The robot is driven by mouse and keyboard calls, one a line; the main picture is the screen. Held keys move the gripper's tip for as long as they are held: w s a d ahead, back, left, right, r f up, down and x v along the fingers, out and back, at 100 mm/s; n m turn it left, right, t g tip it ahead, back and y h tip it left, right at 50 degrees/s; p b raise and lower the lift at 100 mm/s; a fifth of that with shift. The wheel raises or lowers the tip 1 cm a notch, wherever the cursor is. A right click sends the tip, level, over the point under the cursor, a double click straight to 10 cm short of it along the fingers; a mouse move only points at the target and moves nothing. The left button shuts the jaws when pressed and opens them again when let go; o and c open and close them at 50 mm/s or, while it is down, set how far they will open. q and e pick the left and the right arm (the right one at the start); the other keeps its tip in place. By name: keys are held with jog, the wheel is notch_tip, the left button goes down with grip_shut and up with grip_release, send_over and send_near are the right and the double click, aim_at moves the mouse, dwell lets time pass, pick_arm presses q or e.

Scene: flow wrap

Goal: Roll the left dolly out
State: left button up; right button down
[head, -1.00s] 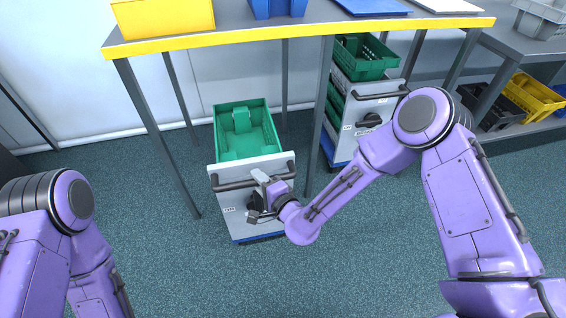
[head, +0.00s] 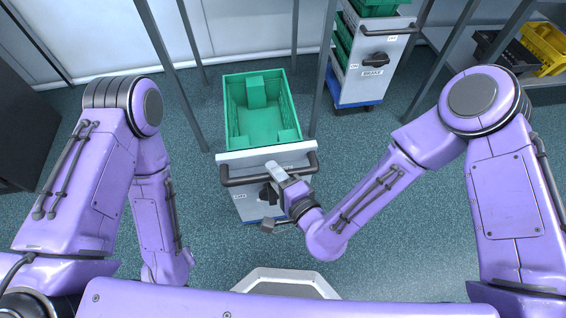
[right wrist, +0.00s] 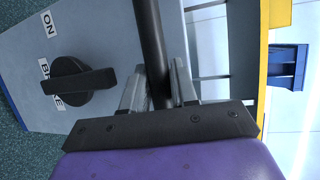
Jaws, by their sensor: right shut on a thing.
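The left dolly (head: 240,163) has a pale front panel, a dark handle bar (head: 238,180) and a green crate (head: 262,122) on top. It stands upright on the floor, its front beyond the table's front legs. My right gripper (head: 276,172) is shut on the handle bar. In the right wrist view the fingers (right wrist: 158,82) sit on both sides of the handle bar (right wrist: 151,45).
The table's front legs (head: 165,65) (head: 325,65) stand on either side behind the dolly. A second dolly (head: 375,65) with green crates stands to the right. Black and yellow crates (head: 540,48) are at the far right. Floor left of the dolly is open.

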jog(key=shift+s, duration=0.2)
jog(key=c, duration=1)
grip_release()
jog(key=shift+w, duration=0.1)
jog(key=shift+o, duration=0.2)
jog(key=p+v, duration=0.1)
jog(key=v, duration=0.9)
jog(key=shift+s+p, duration=0.25)
jog(key=shift+p, duration=0.1)
